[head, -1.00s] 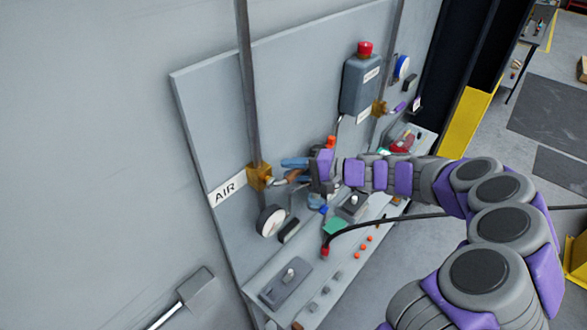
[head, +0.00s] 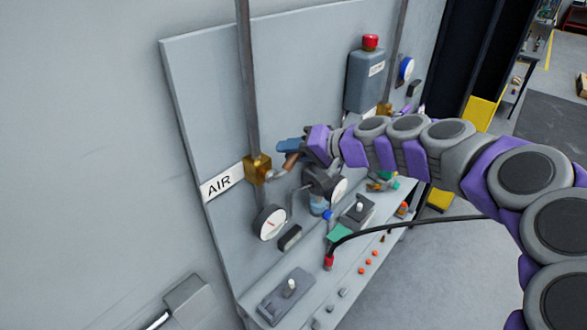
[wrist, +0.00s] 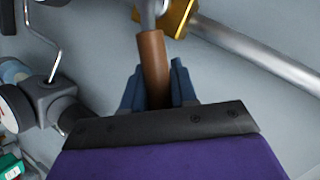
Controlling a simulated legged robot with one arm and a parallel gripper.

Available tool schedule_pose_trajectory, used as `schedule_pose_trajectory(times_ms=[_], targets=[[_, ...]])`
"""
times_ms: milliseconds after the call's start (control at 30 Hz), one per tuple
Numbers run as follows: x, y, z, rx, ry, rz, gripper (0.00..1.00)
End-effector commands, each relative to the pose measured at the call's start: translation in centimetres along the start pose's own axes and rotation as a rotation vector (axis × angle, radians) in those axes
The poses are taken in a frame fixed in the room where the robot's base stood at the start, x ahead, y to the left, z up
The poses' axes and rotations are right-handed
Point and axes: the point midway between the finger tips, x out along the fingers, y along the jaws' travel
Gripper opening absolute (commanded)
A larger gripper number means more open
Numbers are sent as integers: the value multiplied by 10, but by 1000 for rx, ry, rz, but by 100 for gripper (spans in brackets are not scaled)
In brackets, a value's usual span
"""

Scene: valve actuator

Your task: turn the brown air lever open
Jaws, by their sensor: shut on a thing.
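The brown air lever (head: 291,161) sticks out from the brass valve (head: 257,169) on the pipe beside the AIR label (head: 222,183). Its grey stem joins the valve, and the brown grip slants up to the right in the head view. My gripper (head: 290,147) is at the grip, coming from the right. In the wrist view the brown lever (wrist: 153,65) runs between the two blue fingers (wrist: 158,88), which are shut on it. The lower end of the grip is hidden behind the dark gripper edge. The brass valve (wrist: 177,15) shows at the top.
A round gauge (head: 270,222) is below the valve. A grey fitting with another gauge (head: 338,190) sits just under my gripper. A grey box with a red button (head: 370,42) is up right. A black cable (head: 400,221) crosses above the sloped console (head: 335,285).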

Motion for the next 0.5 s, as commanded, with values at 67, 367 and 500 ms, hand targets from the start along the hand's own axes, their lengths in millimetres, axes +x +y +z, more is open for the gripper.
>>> schedule_pose_trajectory(times_ms=[67,367,500], targets=[[1,-2,5,-75,15,28,0],[-2,-22,10,-326,86,132,0],[-2,-29,14,-432,114,177,0]])
